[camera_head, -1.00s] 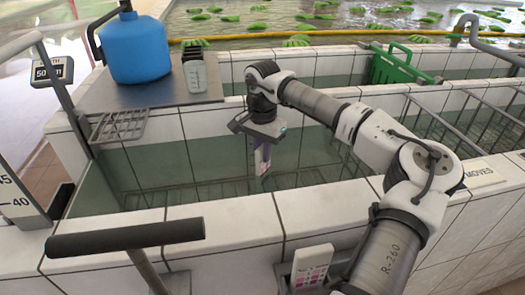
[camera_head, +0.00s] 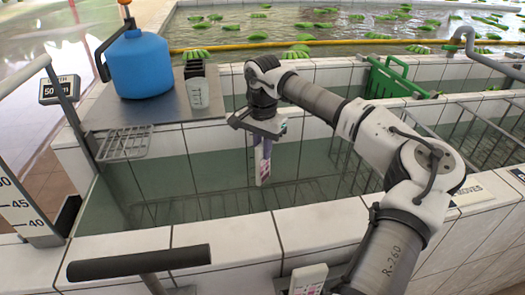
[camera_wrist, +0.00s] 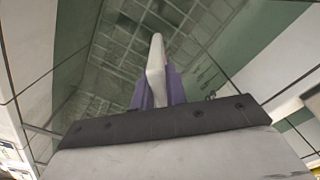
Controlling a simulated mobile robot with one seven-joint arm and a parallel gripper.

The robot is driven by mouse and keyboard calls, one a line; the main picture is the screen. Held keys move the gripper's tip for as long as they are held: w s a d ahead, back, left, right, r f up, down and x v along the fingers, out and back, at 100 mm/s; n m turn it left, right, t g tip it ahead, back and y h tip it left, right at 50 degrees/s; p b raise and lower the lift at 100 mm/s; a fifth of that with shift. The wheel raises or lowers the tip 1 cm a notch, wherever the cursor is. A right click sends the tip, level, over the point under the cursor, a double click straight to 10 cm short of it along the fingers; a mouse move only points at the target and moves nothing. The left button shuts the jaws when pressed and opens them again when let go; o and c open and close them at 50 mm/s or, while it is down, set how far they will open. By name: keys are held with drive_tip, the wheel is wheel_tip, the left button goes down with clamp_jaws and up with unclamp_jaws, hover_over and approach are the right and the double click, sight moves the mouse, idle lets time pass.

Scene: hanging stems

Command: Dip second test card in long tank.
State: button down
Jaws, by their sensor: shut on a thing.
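My gripper (camera_head: 264,148) points down over the long tank (camera_head: 190,170) and is shut on a test card (camera_head: 263,172). The card hangs upright, white with pink and purple patches. Whether its lower edge touches the water I cannot tell. In the wrist view the card (camera_wrist: 156,65) shows as a pale edge between my purple fingertips, with the tank's submerged grid beyond it. Another test card (camera_head: 308,280) stands in a holder at the near side of the tank, partly cut off by the frame.
A blue jug (camera_head: 138,65) and a clear measuring cup (camera_head: 198,92) stand on the metal shelf at the tank's far left. A wire rack (camera_head: 127,142) juts over the water. A dark handle bar (camera_head: 140,262) is in front. A green crate (camera_head: 397,76) hangs beyond.

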wheel_tip(320, 180, up, 20)
drive_tip(key=p, duration=1.4)
drive_tip(key=shift+r, duration=0.2)
idle(0.8)
